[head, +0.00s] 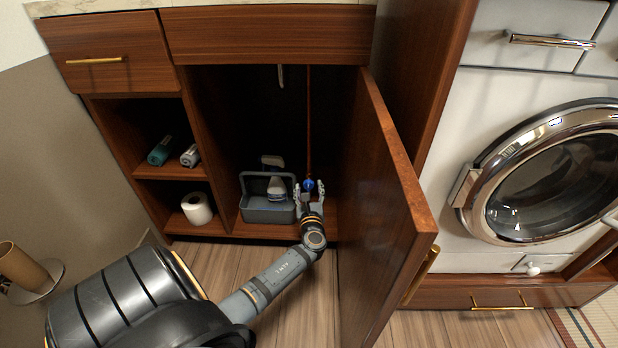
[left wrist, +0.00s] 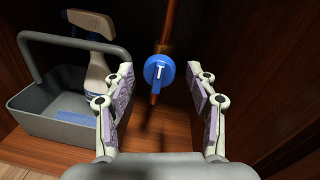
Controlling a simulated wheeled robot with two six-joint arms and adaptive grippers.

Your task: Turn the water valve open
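The blue round valve handle (left wrist: 159,73) with a white mark sits on a vertical copper pipe (left wrist: 167,30) inside the open cabinet. In the head view the valve (head: 308,185) shows small, low on the pipe. My left gripper (head: 309,190) reaches into the cabinet at the valve's height. In the left wrist view the left gripper (left wrist: 162,88) is open, its fingers on either side of the valve in the picture. The valve appears beyond the fingertips, and I see no contact. My right gripper is not in view.
A grey caddy (left wrist: 55,125) with a spray bottle (left wrist: 97,75) stands left of the gripper. The open cabinet door (head: 385,210) stands close on the right. A washing machine (head: 545,180) is further right. A paper roll (head: 197,208) sits on the left shelf.

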